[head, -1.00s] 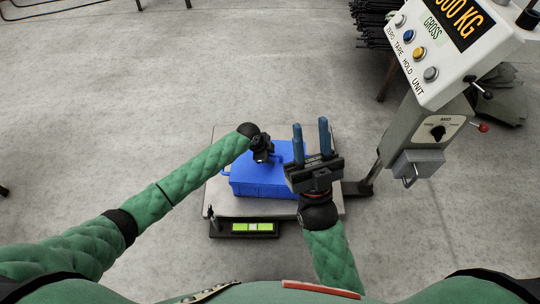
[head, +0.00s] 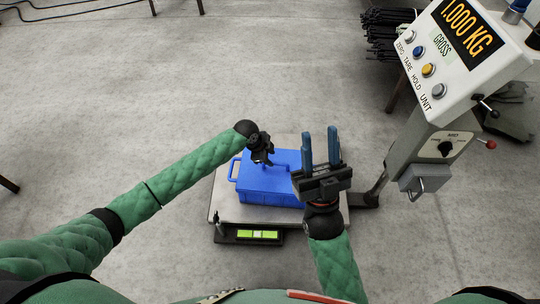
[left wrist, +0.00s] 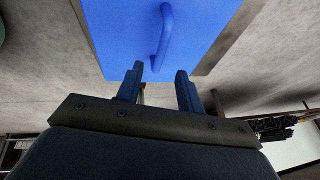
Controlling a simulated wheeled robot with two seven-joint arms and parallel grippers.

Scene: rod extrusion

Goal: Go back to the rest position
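The blue box (head: 262,185) with side handles sits on the platform of the floor scale (head: 227,207). My left gripper (head: 262,158) is over the box's far left part in the head view, its fingers mostly hidden there. In the left wrist view its two blue fingers (left wrist: 160,72) are apart with nothing between them, and the blue box's handle (left wrist: 161,38) shows just beyond the tips. My right gripper (head: 320,150) is at the box's right side, fingers pointing up, apart and empty. It hides part of the box.
The scale's console (head: 465,60) stands at the right on a post and reads 1.000 KG, with several buttons below. Dark rods (head: 388,35) are stacked on a rack at the back right.

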